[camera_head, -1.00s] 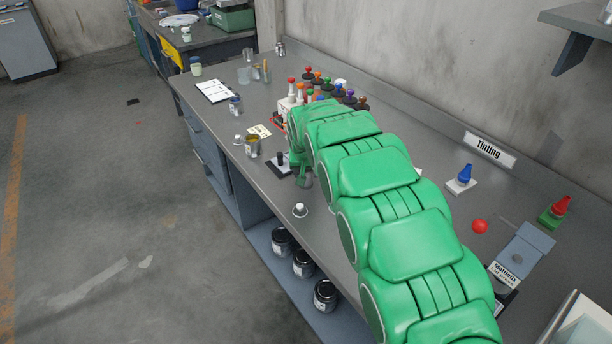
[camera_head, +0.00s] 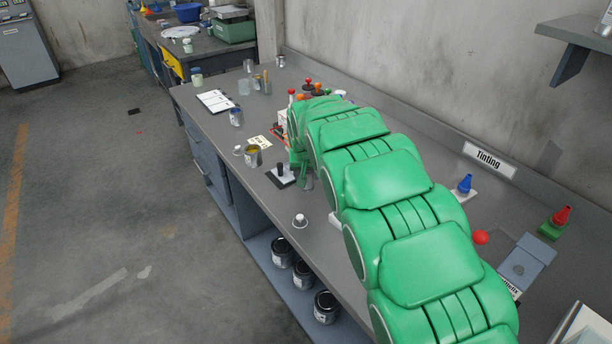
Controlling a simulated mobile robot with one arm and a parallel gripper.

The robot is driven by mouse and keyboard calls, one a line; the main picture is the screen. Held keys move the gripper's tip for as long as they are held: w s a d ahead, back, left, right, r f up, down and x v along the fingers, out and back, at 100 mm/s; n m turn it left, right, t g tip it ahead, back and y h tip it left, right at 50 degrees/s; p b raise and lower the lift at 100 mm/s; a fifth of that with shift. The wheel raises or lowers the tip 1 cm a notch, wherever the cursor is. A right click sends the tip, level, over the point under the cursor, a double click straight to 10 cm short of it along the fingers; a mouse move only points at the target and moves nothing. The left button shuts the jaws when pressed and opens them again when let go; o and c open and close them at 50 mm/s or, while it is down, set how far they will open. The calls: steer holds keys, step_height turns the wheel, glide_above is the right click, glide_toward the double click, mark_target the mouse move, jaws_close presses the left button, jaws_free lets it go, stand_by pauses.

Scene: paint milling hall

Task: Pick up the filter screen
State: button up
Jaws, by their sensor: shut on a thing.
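My green arm reaches up the grey bench (camera_head: 263,204) from the bottom right. Its end comes down near the bench's front edge, beside a black-knobbed stand on a white base (camera_head: 281,176). My gripper (camera_head: 305,178) shows only as a small green and grey-green shape below the last link, mostly hidden by the arm. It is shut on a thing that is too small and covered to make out. I cannot pick out the filter screen for certain anywhere in view.
Coloured-knob items (camera_head: 313,87) crowd behind the arm.

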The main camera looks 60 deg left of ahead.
mark_target(309, 174)
steer(key=d+r, duration=0.1)
steer(key=s+d+r, duration=0.1)
steer(key=r, duration=0.1)
steer(key=d+r, duration=0.1)
steer(key=shift+s+d+r, duration=0.2)
steer(key=shift+s+r, duration=0.15)
steer(key=shift+r, duration=0.05)
steer(key=s+d+r, duration=0.3)
steer(key=s+d, duration=0.1)
steer(key=d, duration=0.4)
steer(key=shift+r, duration=0.3)
